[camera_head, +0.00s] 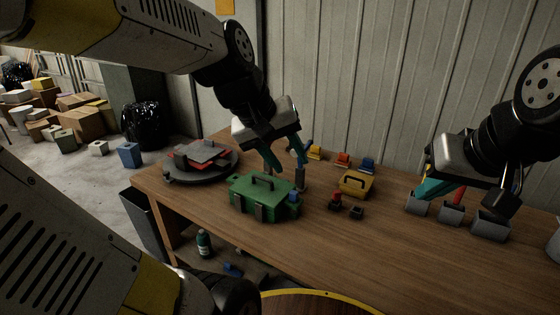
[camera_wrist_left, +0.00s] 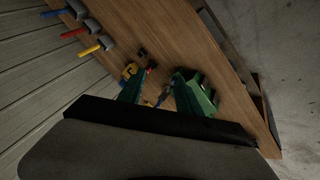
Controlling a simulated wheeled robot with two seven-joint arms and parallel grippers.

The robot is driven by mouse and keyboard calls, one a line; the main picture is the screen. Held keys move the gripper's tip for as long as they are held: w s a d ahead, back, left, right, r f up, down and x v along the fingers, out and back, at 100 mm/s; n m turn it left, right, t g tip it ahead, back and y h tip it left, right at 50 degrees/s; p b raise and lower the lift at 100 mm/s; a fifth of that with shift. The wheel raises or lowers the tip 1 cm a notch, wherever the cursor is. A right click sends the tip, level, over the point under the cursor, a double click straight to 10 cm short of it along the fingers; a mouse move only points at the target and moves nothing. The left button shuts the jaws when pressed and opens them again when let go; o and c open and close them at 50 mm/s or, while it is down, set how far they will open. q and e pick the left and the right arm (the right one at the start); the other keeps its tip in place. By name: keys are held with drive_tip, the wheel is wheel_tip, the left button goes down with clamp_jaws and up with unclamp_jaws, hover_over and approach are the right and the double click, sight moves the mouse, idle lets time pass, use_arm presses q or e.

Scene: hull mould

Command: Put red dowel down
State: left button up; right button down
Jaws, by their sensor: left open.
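A red dowel (camera_head: 459,193) shows as a short red piece above the middle grey bin (camera_head: 451,214), just below my right gripper. In the left wrist view the red dowel (camera_wrist_left: 72,33) sticks out of its grey bin. My right gripper (camera_head: 440,190) is over the bins; one teal finger shows, and the rest is hidden, so I cannot tell whether it touches the dowel. My left gripper (camera_head: 287,158) is open and empty above and behind the green toolbox (camera_head: 262,197). Its two green fingers (camera_wrist_left: 159,95) stand apart in the left wrist view.
A yellow case (camera_head: 356,184) and small dark blocks (camera_head: 335,202) stand right of the green toolbox. A round grey turntable (camera_head: 172,174) is at the left end. Yellow, red and blue pieces (camera_head: 343,159) line the back edge. The table's front right is clear.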

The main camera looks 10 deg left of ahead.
use_arm(q)
drive_tip(key=s+a+m+t+y, duration=0.1)
drive_tip(key=s+a+m, duration=0.2)
drive_tip(key=s, duration=0.2)
drive_tip(key=shift+s+r+m, duration=0.25)
drive_tip(key=shift+m, duration=0.15)
